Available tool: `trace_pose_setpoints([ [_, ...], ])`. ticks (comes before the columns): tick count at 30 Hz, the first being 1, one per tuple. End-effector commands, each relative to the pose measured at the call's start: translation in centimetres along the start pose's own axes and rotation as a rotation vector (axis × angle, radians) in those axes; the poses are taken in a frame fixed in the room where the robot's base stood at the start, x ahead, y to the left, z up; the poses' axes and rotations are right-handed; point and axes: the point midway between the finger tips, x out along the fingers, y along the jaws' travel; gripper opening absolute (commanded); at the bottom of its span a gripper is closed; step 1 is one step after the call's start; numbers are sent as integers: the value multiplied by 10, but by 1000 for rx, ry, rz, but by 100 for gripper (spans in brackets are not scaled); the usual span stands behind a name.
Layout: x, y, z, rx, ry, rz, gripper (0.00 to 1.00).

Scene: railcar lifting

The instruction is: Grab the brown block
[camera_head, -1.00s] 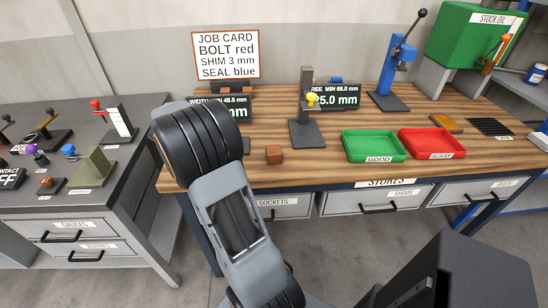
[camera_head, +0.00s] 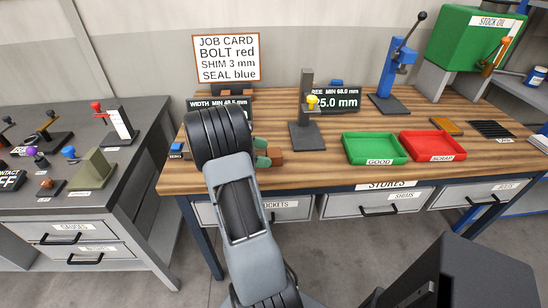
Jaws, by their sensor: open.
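The brown block (camera_head: 276,157) sits on the wooden workbench (camera_head: 318,172), near its front edge and left of the green tray. My gripper (camera_head: 263,152) shows only in part, as greenish fingertips just at the block's left side. The rest of it is hidden behind my arm. The jaws are open. I cannot tell whether the fingertips touch the block or reach around it.
A dark stand with a yellow knob (camera_head: 312,101) rises behind and right of the block. The green GOOD tray (camera_head: 374,161) and red SCRAP tray (camera_head: 432,158) lie to the right. Display boxes (camera_head: 335,99) stand behind. Bare wood lies between block and green tray.

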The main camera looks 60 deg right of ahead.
Motion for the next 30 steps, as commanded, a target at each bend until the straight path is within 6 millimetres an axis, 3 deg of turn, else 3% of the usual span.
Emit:
trace_pose_setpoints([
  [11,45,0,2,0,1,-3,88],
  [21,51,1,1,0,0,0,88],
  [30,51,1,1,0,1,-1,61],
])
